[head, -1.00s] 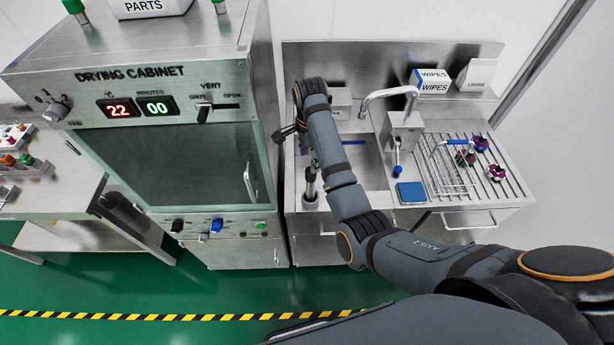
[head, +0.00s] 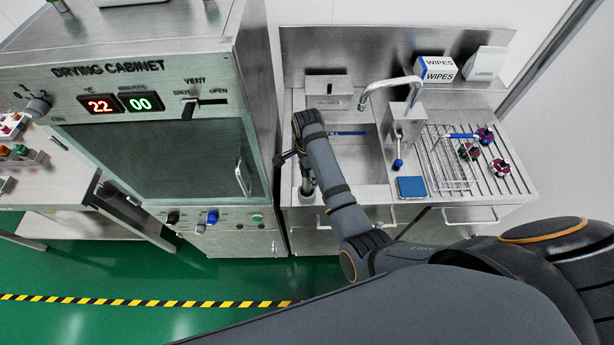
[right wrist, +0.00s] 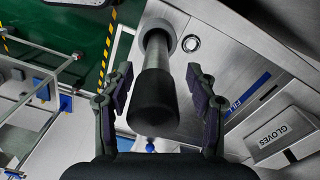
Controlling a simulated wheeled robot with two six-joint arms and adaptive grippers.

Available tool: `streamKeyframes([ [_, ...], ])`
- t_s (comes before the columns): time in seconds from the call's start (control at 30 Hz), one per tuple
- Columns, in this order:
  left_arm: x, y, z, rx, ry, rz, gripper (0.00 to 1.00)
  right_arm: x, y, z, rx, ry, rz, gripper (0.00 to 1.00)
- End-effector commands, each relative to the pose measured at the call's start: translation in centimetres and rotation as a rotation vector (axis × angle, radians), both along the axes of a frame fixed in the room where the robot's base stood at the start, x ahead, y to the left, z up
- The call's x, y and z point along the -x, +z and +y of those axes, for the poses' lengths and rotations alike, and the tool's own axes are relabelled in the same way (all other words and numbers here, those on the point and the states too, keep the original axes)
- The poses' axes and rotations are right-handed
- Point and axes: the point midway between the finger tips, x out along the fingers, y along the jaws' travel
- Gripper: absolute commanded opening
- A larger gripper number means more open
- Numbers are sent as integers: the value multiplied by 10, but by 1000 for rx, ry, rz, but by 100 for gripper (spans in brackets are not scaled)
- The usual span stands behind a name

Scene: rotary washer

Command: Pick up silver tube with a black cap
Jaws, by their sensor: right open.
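The silver tube with a black cap stands upright in a round holder at the left end of the sink counter. In the right wrist view the black cap (right wrist: 155,101) points at the camera and the silver body (right wrist: 155,50) runs down behind it. In the head view a part of the tube (head: 307,187) shows below my right gripper (head: 288,157). My right gripper is open, and in the right wrist view its two fingers (right wrist: 160,88) are on either side of the cap, with gaps visible. My left gripper is not in view.
The drying cabinet (head: 150,160) stands close on the left of the gripper. A wipes box (head: 435,69) stands at the back.

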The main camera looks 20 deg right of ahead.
Motion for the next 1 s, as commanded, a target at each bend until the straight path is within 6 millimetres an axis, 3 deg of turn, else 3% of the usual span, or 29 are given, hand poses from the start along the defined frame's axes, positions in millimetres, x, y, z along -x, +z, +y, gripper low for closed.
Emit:
streamKeyframes([
  [0.07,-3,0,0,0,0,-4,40,0,0,0,-1,0,0,58],
  [0.5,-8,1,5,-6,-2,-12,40,0,0,0,-1,1,0,0],
  [0.8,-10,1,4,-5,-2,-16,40,0,1,0,0,1,2,0],
  [1.0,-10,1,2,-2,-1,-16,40,-9,14,-1,0,9,1,0],
])
